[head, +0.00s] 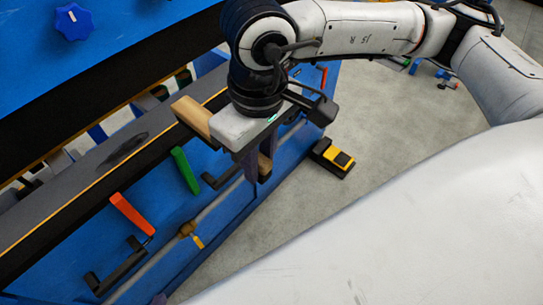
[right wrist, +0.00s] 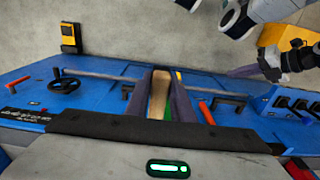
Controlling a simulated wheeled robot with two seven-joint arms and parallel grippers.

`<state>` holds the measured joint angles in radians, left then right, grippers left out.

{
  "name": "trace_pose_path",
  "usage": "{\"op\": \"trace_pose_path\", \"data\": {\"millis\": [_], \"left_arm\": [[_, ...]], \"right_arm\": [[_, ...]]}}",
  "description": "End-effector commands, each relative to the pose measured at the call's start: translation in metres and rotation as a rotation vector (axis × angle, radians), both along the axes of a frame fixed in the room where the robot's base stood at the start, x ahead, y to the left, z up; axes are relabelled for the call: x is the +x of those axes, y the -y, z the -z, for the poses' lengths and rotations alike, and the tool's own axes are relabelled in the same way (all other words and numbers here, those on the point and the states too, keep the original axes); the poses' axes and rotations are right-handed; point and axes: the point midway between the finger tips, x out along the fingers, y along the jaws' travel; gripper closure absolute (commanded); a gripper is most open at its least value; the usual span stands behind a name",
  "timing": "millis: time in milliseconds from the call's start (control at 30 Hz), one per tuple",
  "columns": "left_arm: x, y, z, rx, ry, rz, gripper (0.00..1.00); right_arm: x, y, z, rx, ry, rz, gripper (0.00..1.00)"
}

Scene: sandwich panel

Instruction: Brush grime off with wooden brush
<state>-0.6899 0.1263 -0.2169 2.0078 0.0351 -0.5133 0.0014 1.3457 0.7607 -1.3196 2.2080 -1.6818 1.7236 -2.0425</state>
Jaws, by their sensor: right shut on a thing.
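The wooden brush shows in the head view as a light wooden block (head: 192,115) sticking out to the left of my right gripper (head: 257,172). In the right wrist view its wood (right wrist: 158,95) lies between the two fingers of my right gripper (right wrist: 160,85), which is shut on it. Its bristles are hidden, and I cannot tell if it touches the panel. A dark smear of grime (head: 125,148) lies on the grey top strip of the blue machine, left of the brush and apart from it. In the right wrist view, my left gripper (right wrist: 246,70) shows partly at upper right; its opening is unclear.
The blue machine front (head: 232,215) carries an orange-red handle (head: 132,214), a green handle (head: 185,170) and a long rod. A yellow and black pedal (head: 335,157) stands on the floor to the right. A blue knob (head: 74,22) sits on the upper panel.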

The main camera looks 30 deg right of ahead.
Motion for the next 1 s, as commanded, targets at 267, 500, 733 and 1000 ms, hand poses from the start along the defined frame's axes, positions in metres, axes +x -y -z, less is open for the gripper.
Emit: {"op": "trace_pose_path", "data": {"millis": [267,500,733,1000], "left_arm": [[-0.002,0.000,-0.002,0.000,-0.004,-0.001,1.00],[-0.003,0.000,-0.001,0.000,-0.009,-0.003,1.00],[-0.002,-0.001,0.006,0.000,-0.007,-0.004,1.00],[0.004,0.000,0.013,-0.007,0.009,-0.004,1.00]], "right_arm": [[0.032,-0.011,0.008,-0.001,0.001,0.001,1.00],[0.059,-0.019,0.015,-0.001,0.000,0.002,1.00],[0.085,-0.027,0.025,0.000,0.003,0.002,1.00],[0.115,-0.037,0.031,0.000,0.003,0.002,1.00]]}}
